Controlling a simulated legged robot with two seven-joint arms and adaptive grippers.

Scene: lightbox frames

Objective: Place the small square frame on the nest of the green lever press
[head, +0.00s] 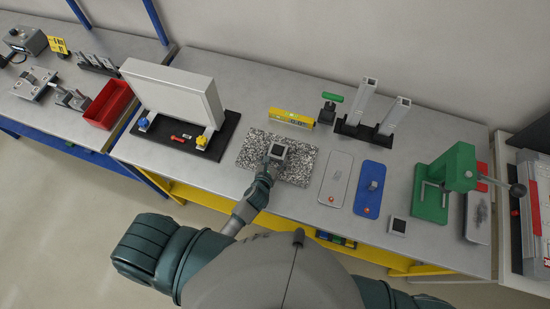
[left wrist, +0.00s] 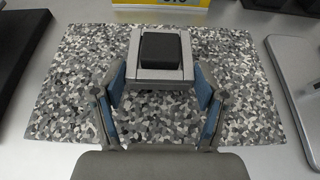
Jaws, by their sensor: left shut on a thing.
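A small square grey frame (head: 279,150) with a black centre is over the speckled mat (head: 307,166). My left gripper (head: 269,165) is shut on its near side. In the left wrist view the frame (left wrist: 161,73) sits between the tips of the two blue-padded fingers (left wrist: 160,92). I cannot tell whether it touches the mat. The green lever press (head: 452,170) stands at the right of the table, its lever pointing right. Its nest is too small to make out under the press head. My right gripper does not show.
A second small pale square with a dark centre (head: 397,226) lies near the front edge. A grey tray (head: 335,178) and a blue tray (head: 369,190) lie between mat and press. Upright metal posts (head: 362,103), a yellow block (head: 291,117) and a white panel stand (head: 172,95) stand behind.

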